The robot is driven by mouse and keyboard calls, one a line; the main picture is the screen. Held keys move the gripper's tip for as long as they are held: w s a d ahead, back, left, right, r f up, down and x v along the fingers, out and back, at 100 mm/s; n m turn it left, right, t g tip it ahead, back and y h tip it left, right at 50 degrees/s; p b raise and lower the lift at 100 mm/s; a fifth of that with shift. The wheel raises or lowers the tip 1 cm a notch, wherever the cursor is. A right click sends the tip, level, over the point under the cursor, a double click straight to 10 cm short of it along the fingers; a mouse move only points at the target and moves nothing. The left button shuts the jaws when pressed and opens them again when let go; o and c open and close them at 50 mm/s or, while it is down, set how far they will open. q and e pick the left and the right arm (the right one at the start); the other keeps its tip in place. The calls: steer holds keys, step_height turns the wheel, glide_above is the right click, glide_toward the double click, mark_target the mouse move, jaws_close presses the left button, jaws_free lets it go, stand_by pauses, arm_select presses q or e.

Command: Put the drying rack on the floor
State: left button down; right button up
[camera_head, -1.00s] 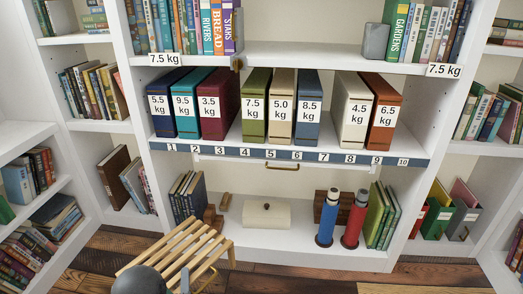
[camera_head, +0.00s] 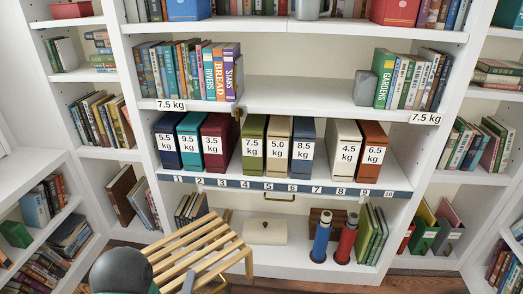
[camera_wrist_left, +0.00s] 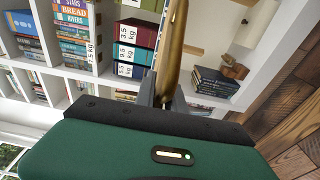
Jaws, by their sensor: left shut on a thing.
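The drying rack (camera_head: 205,243) is a light wooden slatted frame at the bottom of the head view, left of centre, held in front of the bookcase and overlapping its lower shelf. My left gripper (camera_head: 188,281) is at the rack's near side, partly cut off by the frame edge. In the left wrist view the gripper (camera_wrist_left: 166,97) is shut on a wooden bar of the rack (camera_wrist_left: 173,50). The rack's lower part is hidden or out of frame. The wooden floor (camera_wrist_left: 285,110) shows at the right of the left wrist view. My right gripper is not in view.
A white bookcase (camera_head: 290,84) fills the head view, with numbered slots and weight-labelled binders. Its bottom shelf holds a cream box (camera_head: 265,231), a blue bottle (camera_head: 321,238), a red bottle (camera_head: 346,240) and books. Little floor (camera_head: 430,284) shows along the bottom edge.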

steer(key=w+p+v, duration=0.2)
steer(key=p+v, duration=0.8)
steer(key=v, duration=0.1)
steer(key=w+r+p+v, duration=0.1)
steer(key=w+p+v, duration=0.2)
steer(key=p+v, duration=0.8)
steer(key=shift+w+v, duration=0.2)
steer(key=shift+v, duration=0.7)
